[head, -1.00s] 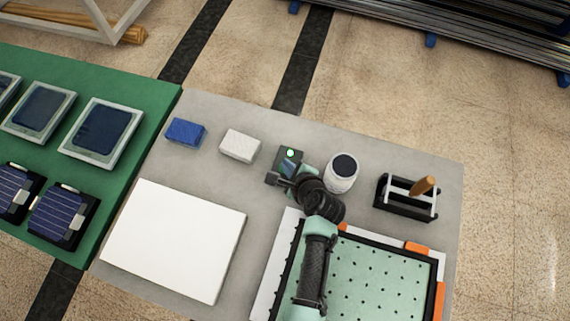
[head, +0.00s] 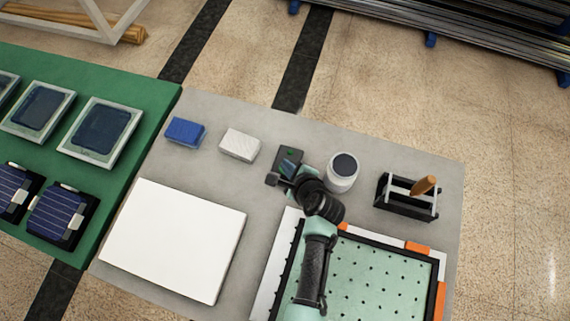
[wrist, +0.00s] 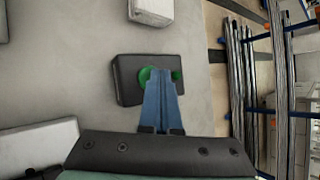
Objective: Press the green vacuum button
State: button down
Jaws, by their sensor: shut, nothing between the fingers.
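The black button box (head: 295,154) stands on the grey table, and it also shows in the wrist view (wrist: 128,82). The green vacuum button (wrist: 144,75) is on its top, partly hidden behind my fingertips. A smaller green spot (wrist: 177,76) lies to the right of the button; in the head view a small dull green spot (head: 290,151) shows at the box's far end. My gripper (wrist: 163,74) is shut and empty, its blue fingers overlapping the button's right side. It shows over the box in the head view (head: 288,168). I cannot tell whether the tips touch the button.
A white canister (head: 342,173) stands right of my gripper. A white block (head: 240,146) and a blue block (head: 186,133) lie to the left. A black rack (head: 405,199) stands at right. A perforated green plate (head: 375,270) lies under my arm.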

jog(key=shift+s, duration=0.1)
dwell(0.3)
jog(key=shift+r+p, duration=0.3)
jog(key=shift+p, duration=0.3)
notch_tip(320, 180, up, 6)
jog(key=p, duration=0.6)
jog(key=shift+r+p, duration=0.1)
jog(key=shift+p, duration=0.2)
